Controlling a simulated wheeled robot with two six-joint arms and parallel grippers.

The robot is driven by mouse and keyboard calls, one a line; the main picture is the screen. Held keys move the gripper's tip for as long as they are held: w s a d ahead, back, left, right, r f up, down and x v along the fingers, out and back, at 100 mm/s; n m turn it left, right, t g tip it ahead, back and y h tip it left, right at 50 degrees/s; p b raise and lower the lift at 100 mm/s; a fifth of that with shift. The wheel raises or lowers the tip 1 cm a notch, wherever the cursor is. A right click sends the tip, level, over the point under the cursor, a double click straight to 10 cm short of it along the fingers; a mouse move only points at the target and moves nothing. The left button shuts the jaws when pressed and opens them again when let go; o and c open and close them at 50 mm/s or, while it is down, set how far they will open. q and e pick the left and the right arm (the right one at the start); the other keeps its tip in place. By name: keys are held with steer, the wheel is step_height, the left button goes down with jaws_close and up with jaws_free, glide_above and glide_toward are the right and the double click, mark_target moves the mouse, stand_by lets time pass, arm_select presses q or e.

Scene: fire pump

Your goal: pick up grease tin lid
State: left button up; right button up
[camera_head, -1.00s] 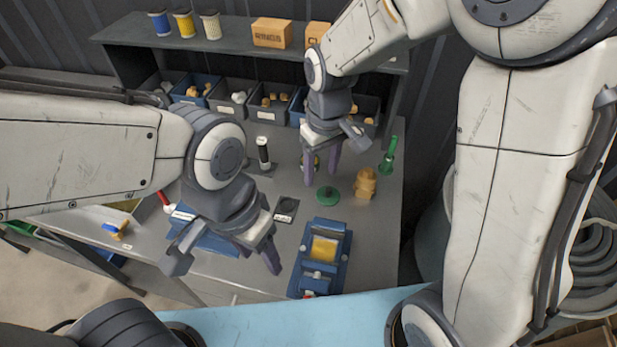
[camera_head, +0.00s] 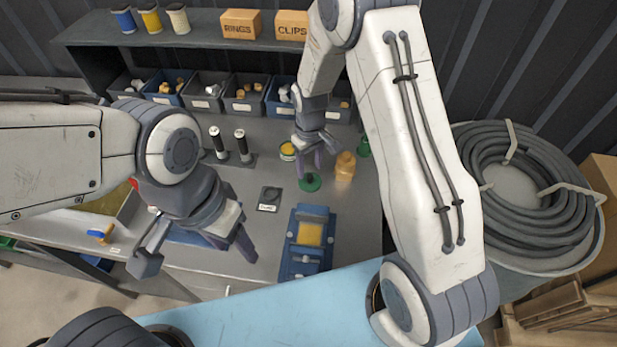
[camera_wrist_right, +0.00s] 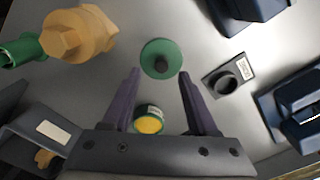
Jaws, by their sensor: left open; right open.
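The grease tin lid is a flat green disc with a dark knob (camera_head: 311,183). It lies on the grey bench top and shows whole in the right wrist view (camera_wrist_right: 151,49). My right gripper (camera_head: 314,165) is open above the lid; in its wrist view the lid is just past the fingertips (camera_wrist_right: 159,74), about centred between them. The open grease tin (camera_head: 288,151), with yellow grease, stands left of the right gripper, and in the wrist view it is between the finger bases (camera_wrist_right: 149,124). My left gripper (camera_head: 233,247) is open and empty over the bench's front left.
A tan fitting (camera_head: 345,166) and a green part (camera_head: 363,147) stand right of the lid. A blue fixture (camera_head: 292,262) sits in front. A dark labelled pad (camera_head: 269,197) lies left. Part bins (camera_head: 242,103) line the back. Bare bench surrounds the lid.

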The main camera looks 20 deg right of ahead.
mark_target(310, 179)
steer(key=shift+s+f, duration=0.15)
steer(key=shift+f, duration=1.3)
jaws_close()
steer(key=shift+r, duration=0.1)
